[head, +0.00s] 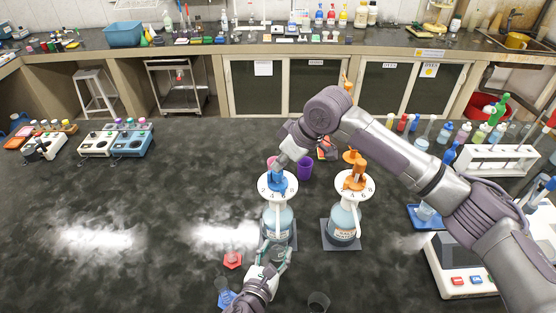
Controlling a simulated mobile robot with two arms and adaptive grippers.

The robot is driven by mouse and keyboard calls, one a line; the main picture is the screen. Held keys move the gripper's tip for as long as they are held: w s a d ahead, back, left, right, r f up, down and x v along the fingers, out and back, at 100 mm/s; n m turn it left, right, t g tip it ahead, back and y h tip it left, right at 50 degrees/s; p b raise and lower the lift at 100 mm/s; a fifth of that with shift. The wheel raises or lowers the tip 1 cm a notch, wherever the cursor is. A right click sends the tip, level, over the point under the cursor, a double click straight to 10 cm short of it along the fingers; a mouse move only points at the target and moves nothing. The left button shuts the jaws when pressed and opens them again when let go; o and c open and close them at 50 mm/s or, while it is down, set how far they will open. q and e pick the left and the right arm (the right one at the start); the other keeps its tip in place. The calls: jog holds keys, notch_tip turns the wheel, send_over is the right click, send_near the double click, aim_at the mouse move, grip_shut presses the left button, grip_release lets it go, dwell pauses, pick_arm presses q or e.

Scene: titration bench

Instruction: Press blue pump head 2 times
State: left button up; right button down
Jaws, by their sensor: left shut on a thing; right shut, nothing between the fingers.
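The bottle with the blue pump (279,219) stands on a dark square mat at the centre of the bench. Its blue pump head (275,184) rises above a white numbered disc (286,190). My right gripper (280,166) is shut and points down at the top of the blue pump head, partly covering it. I cannot tell whether it touches. My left gripper (275,251) is shut on the lower front of this bottle. A similar bottle with an orange pump (344,222) stands to the right, apart from both grippers.
My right arm crosses above the orange pump bottle. A red hexagonal piece (232,260) and a blue one (227,298) lie left of my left gripper. Purple cup (305,168) stands behind; a device (462,280) is at right. The bench's left side is largely clear.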

jog(key=shift+f, duration=0.1)
dwell(0.5)
jog(key=shift+r, duration=2.6)
notch_tip(320, 180, up, 6)
dwell(0.6)
jog(key=v, duration=1.2)
pick_arm(q)
jog(key=shift+f, duration=0.2)
pick_arm(e)
jog(key=shift+f, duration=0.2)
